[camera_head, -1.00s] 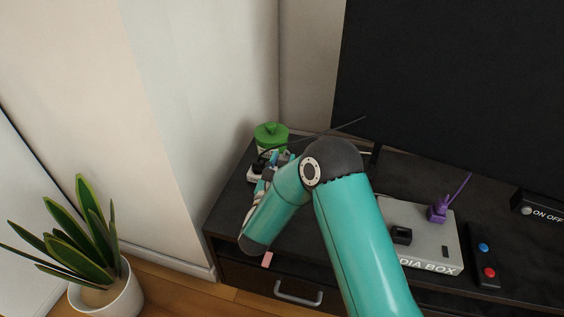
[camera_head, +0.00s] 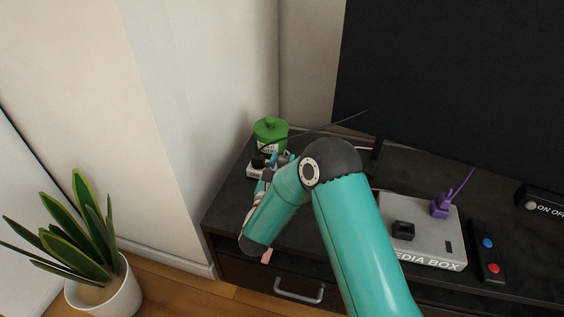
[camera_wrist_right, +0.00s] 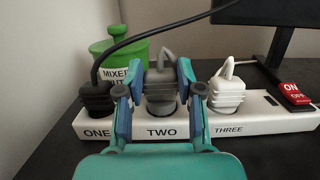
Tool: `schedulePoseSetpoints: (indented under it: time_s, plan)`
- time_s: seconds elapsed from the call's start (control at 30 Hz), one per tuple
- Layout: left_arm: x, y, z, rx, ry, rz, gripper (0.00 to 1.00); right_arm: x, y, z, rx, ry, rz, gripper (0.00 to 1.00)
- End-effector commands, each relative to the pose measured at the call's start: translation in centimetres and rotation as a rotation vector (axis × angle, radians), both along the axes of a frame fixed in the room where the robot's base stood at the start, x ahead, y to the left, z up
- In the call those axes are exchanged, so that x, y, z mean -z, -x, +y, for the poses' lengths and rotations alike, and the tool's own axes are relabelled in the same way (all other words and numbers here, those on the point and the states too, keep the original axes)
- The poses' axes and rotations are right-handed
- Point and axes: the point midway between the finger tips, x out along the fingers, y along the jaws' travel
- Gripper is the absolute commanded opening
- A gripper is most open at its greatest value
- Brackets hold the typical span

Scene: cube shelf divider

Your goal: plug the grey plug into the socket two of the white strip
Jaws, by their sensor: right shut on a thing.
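The white strip (camera_wrist_right: 255,122) lies on the dark cabinet top, with labels ONE, TWO and THREE along its front. The grey plug (camera_wrist_right: 161,82) is upright over socket two, between the fingers of my right gripper (camera_wrist_right: 158,78), which is shut on it. Its lower end meets the strip in the picture, but I cannot tell how deep it sits. In the head view the strip (camera_head: 255,171) shows only in part behind my right gripper (camera_head: 273,170), and the grey plug cannot be made out there. My left gripper is not in view.
A black plug (camera_wrist_right: 96,97) stands at socket one, its cable arching over the strip. A white plug (camera_wrist_right: 227,88) is at socket three, beside a red switch (camera_wrist_right: 293,94). A green jar (camera_head: 270,131) stands behind. A media box (camera_head: 425,245) sits to the right.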

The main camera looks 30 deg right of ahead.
Motion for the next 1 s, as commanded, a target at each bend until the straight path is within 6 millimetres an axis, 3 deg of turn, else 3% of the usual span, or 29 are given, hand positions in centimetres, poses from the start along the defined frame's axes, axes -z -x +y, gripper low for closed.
schedulePoseSetpoints:
  time_s: [1.0]
  plan:
    - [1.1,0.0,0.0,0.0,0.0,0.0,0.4,2.4,0.1,-0.1,0.0,-0.003,0.014,0.0]
